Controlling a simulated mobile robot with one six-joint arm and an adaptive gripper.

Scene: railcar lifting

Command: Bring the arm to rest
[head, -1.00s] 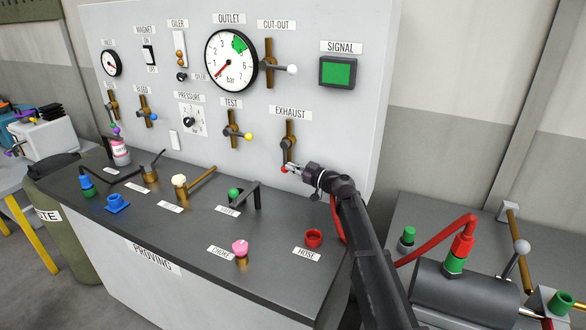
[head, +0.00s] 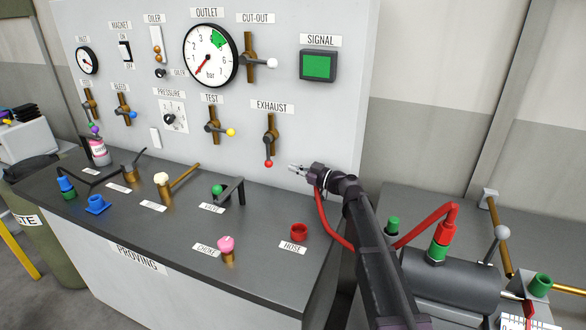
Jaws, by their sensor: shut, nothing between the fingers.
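My gripper (head: 296,169) is shut and empty in the head view. It is in front of the panel, to the right of the EXHAUST lever and apart from it. The EXHAUST lever (head: 269,145) hangs down with its red knob at the bottom. My arm reaches up from the lower right of the picture to the gripper.
The grey panel (head: 345,110) carries gauges, valves and a green SIGNAL light (head: 318,65). The dark bench top (head: 180,235) below holds several fittings and a red hose socket (head: 299,231). A dark cylinder (head: 450,285) with a red hose (head: 445,215) stands at the right.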

